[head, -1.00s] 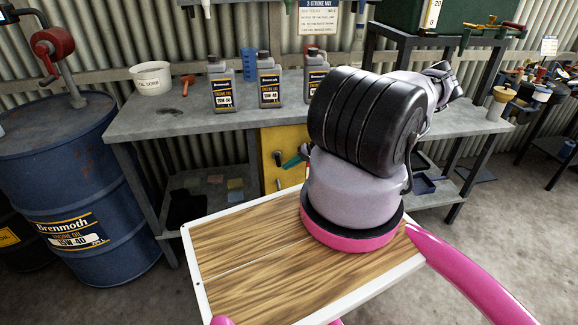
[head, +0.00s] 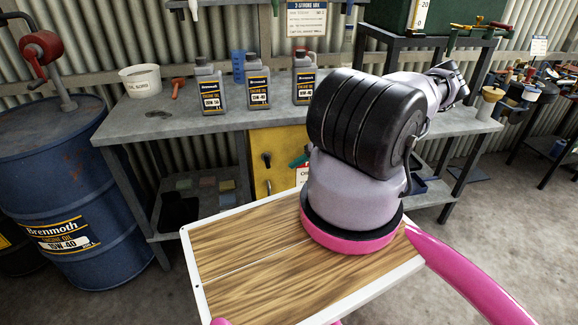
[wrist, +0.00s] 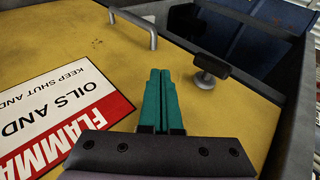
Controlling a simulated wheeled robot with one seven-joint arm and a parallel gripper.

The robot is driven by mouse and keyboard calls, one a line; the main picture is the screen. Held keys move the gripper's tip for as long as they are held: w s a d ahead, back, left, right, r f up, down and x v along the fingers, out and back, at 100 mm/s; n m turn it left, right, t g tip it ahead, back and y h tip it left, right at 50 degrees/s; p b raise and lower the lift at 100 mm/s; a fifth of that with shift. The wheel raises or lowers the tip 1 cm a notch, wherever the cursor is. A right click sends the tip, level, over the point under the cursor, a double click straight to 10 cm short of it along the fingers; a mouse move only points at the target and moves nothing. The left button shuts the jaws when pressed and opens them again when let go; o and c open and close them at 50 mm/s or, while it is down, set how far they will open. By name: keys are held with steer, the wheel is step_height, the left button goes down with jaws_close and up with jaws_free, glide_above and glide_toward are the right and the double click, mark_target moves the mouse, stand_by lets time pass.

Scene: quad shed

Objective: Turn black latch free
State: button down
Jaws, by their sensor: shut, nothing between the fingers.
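The black latch (wrist: 210,65) is a short dark bar on a round metal post, mounted on a yellow cabinet door (wrist: 185,45). In the wrist view the bar lies roughly crosswise, tilted down to the right. In the head view the latch (head: 266,159) shows small on the yellow door under the bench. My gripper (wrist: 161,72) has green fingers, shut together and empty. In the wrist view the fingertips are left of the latch, apart from it. In the head view only a bit of the green fingers (head: 298,161) shows beside my arm, which hides the rest.
A metal bar handle (wrist: 135,30) and a red-and-white flammable sign (wrist: 60,115) are on the door. A grey frame edge (wrist: 290,110) runs along the right. The bench (head: 180,127) above carries several oil bottles. A blue drum (head: 60,190) stands left.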

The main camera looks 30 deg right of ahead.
steer(key=s+d+r, duration=0.1)
steer(key=s+d, duration=0.2)
steer(key=d, duration=0.2)
steer(key=shift+s+d, duration=0.35)
steer(key=shift+d, duration=0.05)
